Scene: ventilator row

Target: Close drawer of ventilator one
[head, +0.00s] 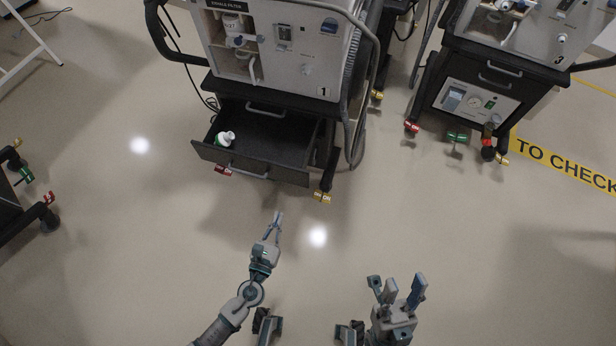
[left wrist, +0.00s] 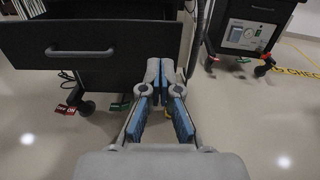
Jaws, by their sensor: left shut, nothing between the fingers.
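Ventilator one (head: 275,45), marked with a "1", stands at the top centre of the head view. Its black lower drawer (head: 285,172) is pulled open, with a handle (head: 249,173) on its front. My left gripper (head: 278,217) is shut and empty, in front of the drawer's right part. In the left wrist view, the drawer front (left wrist: 120,35) fills the upper left, and the closed fingertips (left wrist: 167,72) point at its right end; I cannot tell whether they touch. My right gripper (head: 397,287) is open and empty at the lower right, apart from everything.
A second ventilator cart (head: 500,85) stands at the upper right, beside yellow "TO CHECK" floor tape (head: 565,163). Castors with red, green and yellow locks (head: 322,196) stick out below the carts. A dark cart edge (head: 20,200) shows at far left. The floor between is clear.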

